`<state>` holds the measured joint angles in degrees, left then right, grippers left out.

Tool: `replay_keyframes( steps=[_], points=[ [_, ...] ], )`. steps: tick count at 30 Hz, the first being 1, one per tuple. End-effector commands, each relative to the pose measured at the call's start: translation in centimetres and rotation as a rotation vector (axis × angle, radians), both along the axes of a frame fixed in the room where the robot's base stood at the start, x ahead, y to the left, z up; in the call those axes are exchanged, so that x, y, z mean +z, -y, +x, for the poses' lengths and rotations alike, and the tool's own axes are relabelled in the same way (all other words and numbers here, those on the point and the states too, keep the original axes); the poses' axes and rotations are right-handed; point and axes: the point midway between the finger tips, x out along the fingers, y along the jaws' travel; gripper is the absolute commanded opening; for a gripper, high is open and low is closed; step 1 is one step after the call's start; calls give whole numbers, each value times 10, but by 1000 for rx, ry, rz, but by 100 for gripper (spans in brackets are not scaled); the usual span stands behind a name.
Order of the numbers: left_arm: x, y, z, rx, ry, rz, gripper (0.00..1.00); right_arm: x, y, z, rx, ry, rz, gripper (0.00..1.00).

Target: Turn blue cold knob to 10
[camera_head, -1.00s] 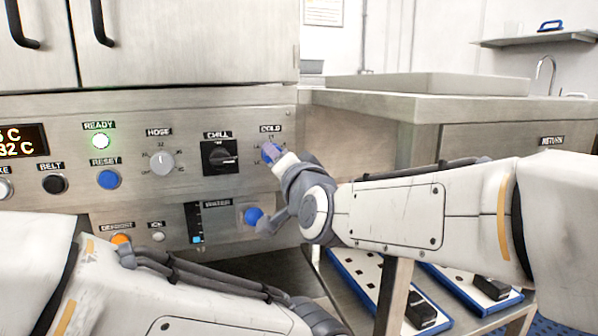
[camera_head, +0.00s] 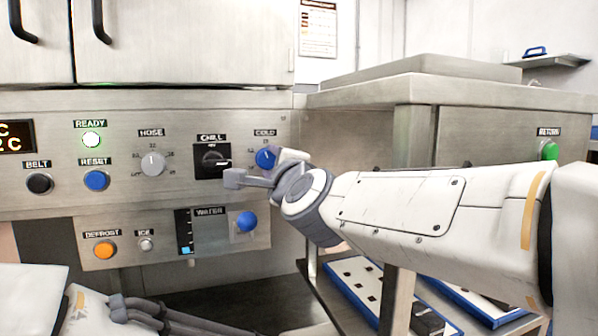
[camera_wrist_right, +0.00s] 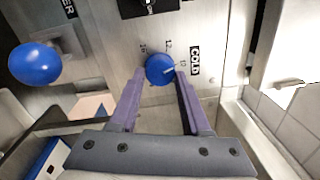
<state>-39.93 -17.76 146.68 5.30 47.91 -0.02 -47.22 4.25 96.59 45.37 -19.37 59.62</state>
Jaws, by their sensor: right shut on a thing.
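The blue cold knob (camera_head: 265,158) sits under the COLD label at the right end of the steel panel. It also shows in the right wrist view (camera_wrist_right: 160,69), where its light pointer mark points right, toward the number nearest the COLD label, which looks like 10. My right gripper (camera_head: 263,167) is at the knob, with one finger on each side of it. It is shut on the knob, and the fingers hide part of its rim in the head view. My left arm shows only at the bottom left; its gripper is out of view.
The chill switch (camera_head: 212,159) is close left of my right gripper. The blue water knob (camera_head: 246,222) stands out from the panel just below. A steel counter (camera_head: 450,95) stands to the right, with blue-edged trays (camera_head: 352,290) below it.

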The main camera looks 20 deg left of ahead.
Motion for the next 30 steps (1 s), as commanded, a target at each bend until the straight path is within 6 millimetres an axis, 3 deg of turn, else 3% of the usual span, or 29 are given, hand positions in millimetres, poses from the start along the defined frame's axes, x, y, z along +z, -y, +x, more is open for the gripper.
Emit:
replay_keyframes(
  steps=[13, 30],
  points=[
    [-13, 0, 0, 0, 0, 0, 0, -3, 0, 0, -2, -159, 232, 0],
    [-15, 0, 0, 0, 0, 0, 0, -2, 0, 0, -4, -196, 286, 0]
  ],
)
